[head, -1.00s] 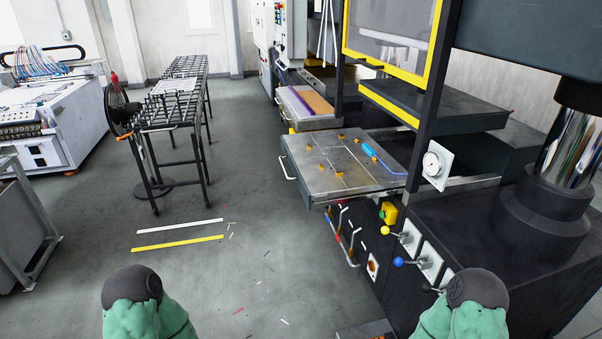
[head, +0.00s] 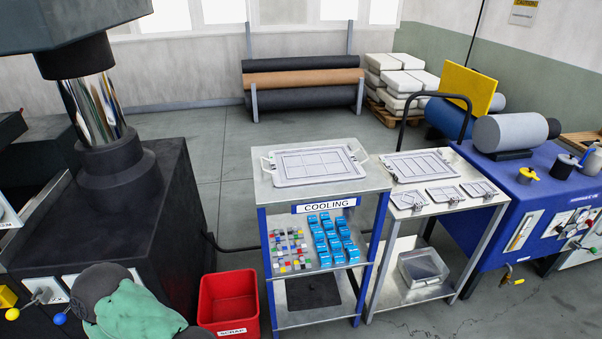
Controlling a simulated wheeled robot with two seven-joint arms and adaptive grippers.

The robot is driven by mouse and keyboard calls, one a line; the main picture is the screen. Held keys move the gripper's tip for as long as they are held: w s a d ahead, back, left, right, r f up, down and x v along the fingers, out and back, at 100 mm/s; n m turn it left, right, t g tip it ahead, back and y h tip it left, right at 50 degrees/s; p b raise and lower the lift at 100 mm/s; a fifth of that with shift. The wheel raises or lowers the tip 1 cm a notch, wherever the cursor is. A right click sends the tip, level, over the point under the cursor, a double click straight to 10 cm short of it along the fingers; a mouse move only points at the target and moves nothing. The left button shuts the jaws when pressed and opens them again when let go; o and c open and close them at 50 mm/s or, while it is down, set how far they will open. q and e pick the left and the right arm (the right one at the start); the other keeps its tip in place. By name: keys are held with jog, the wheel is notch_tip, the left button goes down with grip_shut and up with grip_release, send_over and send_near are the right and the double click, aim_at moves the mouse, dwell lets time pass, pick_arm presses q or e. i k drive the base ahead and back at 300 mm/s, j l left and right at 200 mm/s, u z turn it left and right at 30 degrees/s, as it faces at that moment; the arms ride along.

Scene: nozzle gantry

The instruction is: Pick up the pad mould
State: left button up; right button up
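Several flat grey metal moulds show in the head view; I cannot tell which is the pad mould. A large framed mould (head: 315,165) with a handle at each side lies on top of the cooling stand (head: 262,188). Another large mould (head: 418,166) lies on the trolley (head: 436,210) to its right. Three small moulds lie in a row in front of that one: left (head: 409,200), middle (head: 446,195) and right (head: 479,190). Part of my arm, green and dark, shows at the lower left, well away from the moulds. Neither gripper is visible.
A red scrap bin (head: 228,301) stands left of the cooling stand. The dark press (head: 135,215) fills the left side. A blue machine (head: 535,205) stands close right of the trolley. A clear box (head: 423,268) sits on the trolley's lower shelf. Open floor lies behind the stand.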

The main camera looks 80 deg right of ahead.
aim_at(450, 194)
jog(key=z, duration=3.85)
jog(key=i+l+u, duration=0.1)
jog(key=u, duration=0.3)
jog(key=i+l+u, duration=0.2)
jog(key=u, duration=0.25)
